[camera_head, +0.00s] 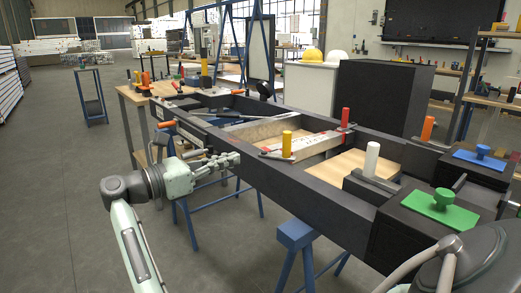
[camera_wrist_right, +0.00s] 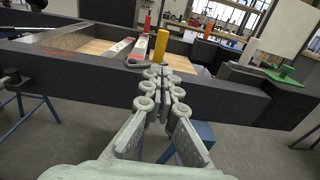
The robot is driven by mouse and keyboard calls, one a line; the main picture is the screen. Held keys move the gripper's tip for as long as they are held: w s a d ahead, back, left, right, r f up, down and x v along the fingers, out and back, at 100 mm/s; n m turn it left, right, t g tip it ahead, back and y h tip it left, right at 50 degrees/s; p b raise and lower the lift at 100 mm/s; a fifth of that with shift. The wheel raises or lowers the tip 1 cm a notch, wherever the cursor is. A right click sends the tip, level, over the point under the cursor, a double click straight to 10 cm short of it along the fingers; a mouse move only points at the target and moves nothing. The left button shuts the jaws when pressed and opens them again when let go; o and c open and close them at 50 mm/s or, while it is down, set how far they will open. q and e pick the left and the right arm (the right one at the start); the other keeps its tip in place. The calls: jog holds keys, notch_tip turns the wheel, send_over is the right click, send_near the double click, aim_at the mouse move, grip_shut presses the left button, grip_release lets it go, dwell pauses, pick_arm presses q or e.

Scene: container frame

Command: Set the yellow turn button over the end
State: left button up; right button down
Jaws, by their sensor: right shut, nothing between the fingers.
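The yellow turn button (camera_head: 287,144) stands upright as a yellow post on a dark flat bar, at the near side of the black frame (camera_head: 290,190). It also shows in the right wrist view (camera_wrist_right: 160,47), straight ahead of the fingers, with its dark bar reaching left. A pale board end (camera_head: 318,146) with red marks lies right beside it, inside the frame. My right gripper (camera_head: 236,158) is shut and empty, just outside the frame's near wall and left of the button, apart from it. Its fingertips also show in the wrist view (camera_wrist_right: 160,72). My left gripper is not in view.
A red post (camera_head: 345,117) and a white post (camera_head: 371,158) stand on similar bars. Green (camera_head: 443,203) and blue (camera_head: 479,155) knobbed plates sit at the right end. A blue trestle (camera_head: 296,236) carries the frame. Open floor lies left.

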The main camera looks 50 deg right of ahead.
jog(key=d, duration=0.4)
jog(key=s+d+p, duration=0.1)
jog(key=d, duration=0.3)
jog(key=s+d+p, duration=0.1)
jog(key=d, duration=0.3)
jog(key=shift+r, duration=0.1)
jog(key=shift+d, duration=0.6)
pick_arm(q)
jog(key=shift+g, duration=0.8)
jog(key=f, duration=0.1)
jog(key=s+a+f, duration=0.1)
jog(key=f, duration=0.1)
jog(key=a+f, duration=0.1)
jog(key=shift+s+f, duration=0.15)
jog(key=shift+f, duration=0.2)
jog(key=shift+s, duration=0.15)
